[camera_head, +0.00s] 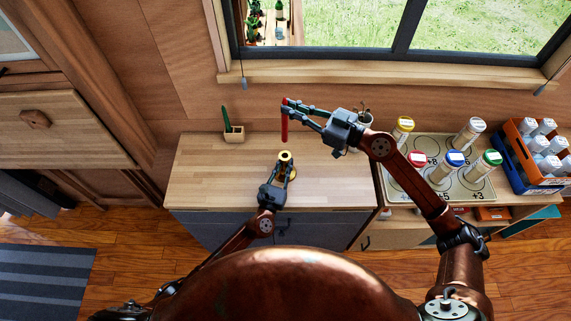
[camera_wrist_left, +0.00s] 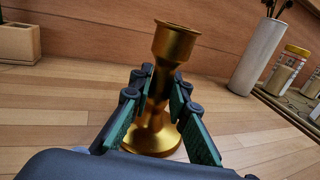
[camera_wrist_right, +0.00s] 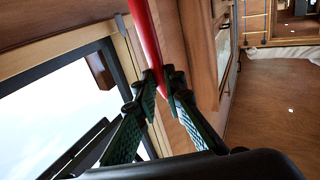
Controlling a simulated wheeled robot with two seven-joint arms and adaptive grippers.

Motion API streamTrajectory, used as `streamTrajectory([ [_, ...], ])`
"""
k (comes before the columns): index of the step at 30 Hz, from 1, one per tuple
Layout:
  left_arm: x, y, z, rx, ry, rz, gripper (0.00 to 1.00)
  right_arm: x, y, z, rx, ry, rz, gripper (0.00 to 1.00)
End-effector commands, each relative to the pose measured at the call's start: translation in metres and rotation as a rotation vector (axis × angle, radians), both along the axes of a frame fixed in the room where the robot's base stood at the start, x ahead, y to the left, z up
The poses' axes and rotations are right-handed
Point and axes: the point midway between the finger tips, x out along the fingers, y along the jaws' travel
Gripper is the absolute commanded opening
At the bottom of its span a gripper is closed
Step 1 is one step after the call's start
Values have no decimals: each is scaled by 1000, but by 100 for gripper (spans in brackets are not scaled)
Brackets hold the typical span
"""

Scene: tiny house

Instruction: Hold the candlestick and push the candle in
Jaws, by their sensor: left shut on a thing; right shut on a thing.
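A gold candlestick (camera_head: 285,157) stands upright on the wooden counter in the head view. It fills the middle of the left wrist view (camera_wrist_left: 174,45), with an open cup at its top and a round base. My left gripper (camera_head: 283,176) is shut on its stem, also seen in the left wrist view (camera_wrist_left: 162,85). A red candle (camera_head: 284,125) hangs upright above the counter, apart from the candlestick and behind it in the head view. My right gripper (camera_head: 286,104) is shut on the candle near its upper end. The candle also shows in the right wrist view (camera_wrist_right: 147,35).
A small wooden holder (camera_head: 234,133) with a green item stands at the counter's back left. A white vase (camera_head: 362,118) stands at the back right. A board (camera_head: 455,186) with several capped jars and an orange crate (camera_head: 513,168) lie further right.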

Motion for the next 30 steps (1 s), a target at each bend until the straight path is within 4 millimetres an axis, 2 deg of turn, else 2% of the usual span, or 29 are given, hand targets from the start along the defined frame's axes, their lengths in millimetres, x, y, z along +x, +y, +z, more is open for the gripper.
streamTrajectory([
  [7,0,0,0,0,0,0,0,2,0,-3,-4,6,9,0],
  [15,0,0,0,0,0,0,0,9,-1,-35,-16,33,150,0],
  [30,0,0,0,0,1,0,0,8,-2,-60,-2,24,201,0],
])
